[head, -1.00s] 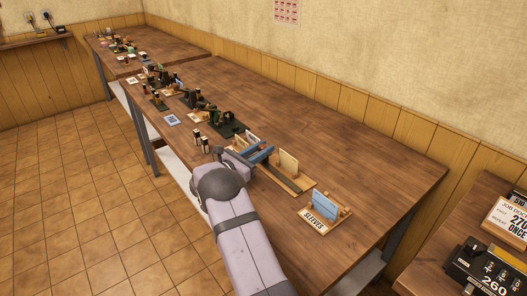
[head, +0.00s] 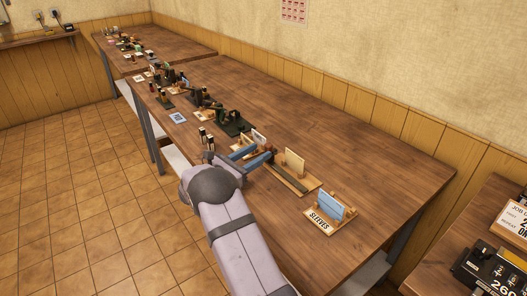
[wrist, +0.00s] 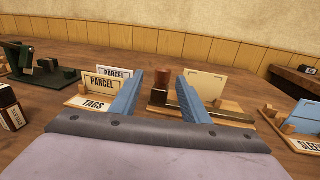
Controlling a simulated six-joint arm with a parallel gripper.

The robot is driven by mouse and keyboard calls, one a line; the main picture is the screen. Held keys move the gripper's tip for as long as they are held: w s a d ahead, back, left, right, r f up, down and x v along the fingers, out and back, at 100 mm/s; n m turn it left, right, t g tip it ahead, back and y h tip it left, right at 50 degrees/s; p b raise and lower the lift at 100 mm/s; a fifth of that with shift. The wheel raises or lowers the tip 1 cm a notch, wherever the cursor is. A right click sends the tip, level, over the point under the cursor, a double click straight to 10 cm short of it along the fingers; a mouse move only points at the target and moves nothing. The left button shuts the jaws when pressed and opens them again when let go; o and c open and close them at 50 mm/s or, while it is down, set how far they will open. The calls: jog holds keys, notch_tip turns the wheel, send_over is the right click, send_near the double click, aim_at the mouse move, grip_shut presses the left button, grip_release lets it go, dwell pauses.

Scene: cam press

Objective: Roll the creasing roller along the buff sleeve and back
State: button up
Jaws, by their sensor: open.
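The buff sleeve (head: 294,163) stands upright at the back of a wooden board (head: 311,185). It also shows in the wrist view (wrist: 204,84), just right of my right finger. A dark metal strip (wrist: 227,117) lies along the board in front of it. A brown upright cylinder (wrist: 162,79) at the strip's left end looks like the creasing roller's handle; its lower part shows between my fingers. My gripper (head: 263,151) has blue fingers spread apart, also seen in the wrist view (wrist: 156,86). It is open and empty, on the near side of the board's left end. I cannot tell if it touches anything.
A rack labelled SLEEVES (head: 318,222) holds blue sleeves (head: 329,205) to the right. A TAGS rack (wrist: 93,105) with PARCEL cards (wrist: 103,84) stands left. A dark green press (head: 231,122) is farther left. The table behind is clear.

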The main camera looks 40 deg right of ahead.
jog(key=shift+s+a, duration=0.15)
jog(key=shift+a, duration=0.95)
